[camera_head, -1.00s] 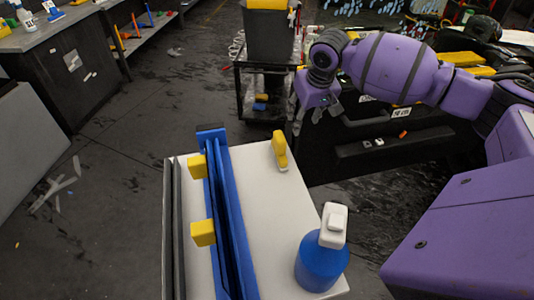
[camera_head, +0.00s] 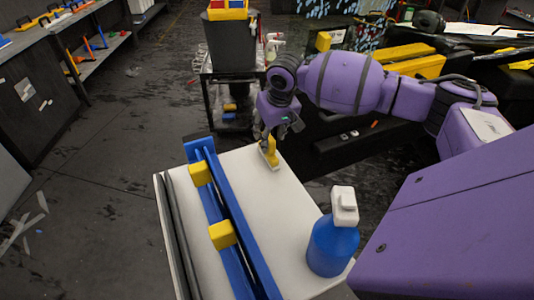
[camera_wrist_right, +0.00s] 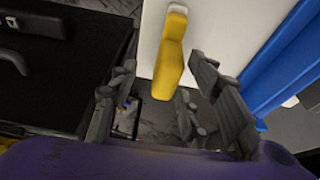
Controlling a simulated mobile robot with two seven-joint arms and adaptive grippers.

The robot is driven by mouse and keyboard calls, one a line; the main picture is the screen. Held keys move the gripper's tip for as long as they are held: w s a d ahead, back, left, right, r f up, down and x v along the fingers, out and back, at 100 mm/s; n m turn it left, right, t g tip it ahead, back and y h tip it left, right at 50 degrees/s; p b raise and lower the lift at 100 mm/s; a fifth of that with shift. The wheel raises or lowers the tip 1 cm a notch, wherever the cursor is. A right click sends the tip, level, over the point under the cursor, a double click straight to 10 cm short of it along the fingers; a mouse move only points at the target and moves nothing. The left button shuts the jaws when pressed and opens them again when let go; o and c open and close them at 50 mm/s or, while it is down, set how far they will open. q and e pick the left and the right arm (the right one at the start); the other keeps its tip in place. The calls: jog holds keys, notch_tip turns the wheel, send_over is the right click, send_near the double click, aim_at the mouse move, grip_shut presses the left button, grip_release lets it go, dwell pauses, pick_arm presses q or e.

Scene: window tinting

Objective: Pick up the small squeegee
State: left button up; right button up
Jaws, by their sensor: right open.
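The small squeegee (camera_head: 270,155), yellow with a white end, is at the far end of the white table top (camera_head: 275,210). My right gripper (camera_head: 269,138) is directly at its far end and partly hides it. In the right wrist view the yellow body of the squeegee (camera_wrist_right: 171,55) shows between the two spread fingers of my right gripper (camera_wrist_right: 163,66), with a gap on each side. The fingers are open and hold nothing. My left gripper is not in view.
A blue rack (camera_head: 236,220) with two yellow blocks (camera_head: 222,235) runs along the table's left side. A blue spray bottle (camera_head: 333,245) with a white head stands at the near right. A black cart with a bin (camera_head: 230,45) stands behind.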

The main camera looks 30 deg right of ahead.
jog(key=x, duration=0.5)
jog(key=shift+w+a+f, duration=0.3)
jog(key=shift+w+a, duration=0.05)
jog(key=shift+r, duration=0.1)
grip_shut()
